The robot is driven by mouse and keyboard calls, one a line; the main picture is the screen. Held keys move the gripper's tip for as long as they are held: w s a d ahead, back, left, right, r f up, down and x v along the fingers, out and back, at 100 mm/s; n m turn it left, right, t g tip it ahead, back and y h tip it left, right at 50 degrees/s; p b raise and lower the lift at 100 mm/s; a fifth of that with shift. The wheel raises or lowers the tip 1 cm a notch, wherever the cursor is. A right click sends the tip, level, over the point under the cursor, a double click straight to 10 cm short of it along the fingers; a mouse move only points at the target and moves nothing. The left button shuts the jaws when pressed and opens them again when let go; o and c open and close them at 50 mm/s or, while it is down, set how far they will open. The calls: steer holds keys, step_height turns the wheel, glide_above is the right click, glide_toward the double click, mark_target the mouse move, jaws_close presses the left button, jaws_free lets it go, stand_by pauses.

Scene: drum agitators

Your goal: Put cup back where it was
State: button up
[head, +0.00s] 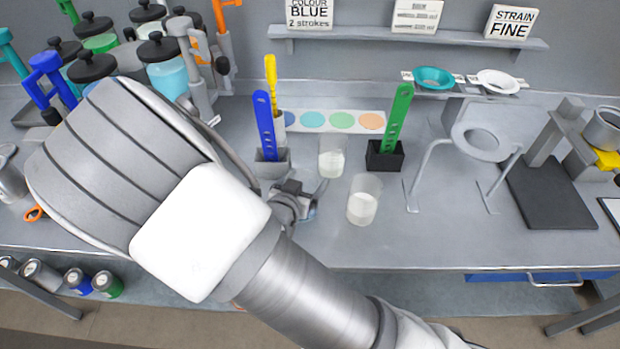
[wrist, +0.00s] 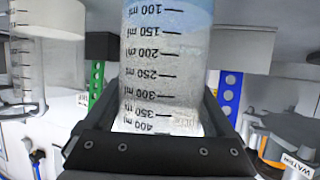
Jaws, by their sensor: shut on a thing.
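A clear graduated cup (wrist: 165,70) fills the middle of the wrist view, its markings upside down, with pale, bluish content toward the top of that picture. My gripper (wrist: 160,130) is shut on it, its black fingers either side near the 400 ml mark. In the head view my gripper (head: 298,202) is low at the middle of the bench, partly covered by my arm, and its hold on the cup is unclear there. Two clear cups with whitish content stand on the bench, one farther back (head: 332,158) and one nearer (head: 364,200). Another cup also shows at left in the wrist view (wrist: 40,60).
A blue paddle (head: 265,125) and a green paddle (head: 397,118) stand in holders behind the cups. A colour strip (head: 330,121) lies at the back. A ring stand (head: 480,145) is at right; lidded jars (head: 165,70) crowd the left. The bench front right of the nearer cup is clear.

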steer(key=shift+w+f, duration=0.1)
steer(key=shift+f, duration=0.25)
steer(key=shift+f, duration=0.15)
steer(key=o, duration=1.3)
